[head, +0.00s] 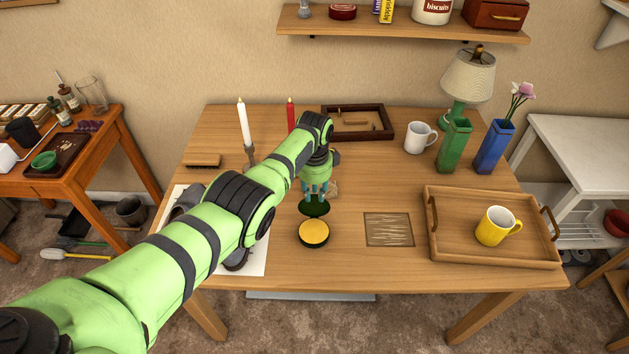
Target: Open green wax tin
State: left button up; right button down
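The wax tin (314,235) stands near the middle front of the table, with yellow wax showing in its round, dark body. Its dark green lid (314,209) is off the wax, just behind the body; whether the two still join, I cannot tell. My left gripper (315,193) points down directly over the lid, with its fingertips at or very near the lid's back edge. Whether the fingers hold the lid is not clear. My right gripper is out of view.
A wooden tray (440,251) with a yellow mug (494,226) is at the right. A scratched panel (388,230) lies beside the tin. Behind my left arm stand a white candle (243,122) and a red candle (291,115). Shoes on white paper (258,262) are partly hidden by my arm.

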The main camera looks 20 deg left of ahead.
pick_arm(q)
notch_tip(320, 180, up, 12)
jog(key=shift+s+f, duration=0.2)
dwell(0.4)
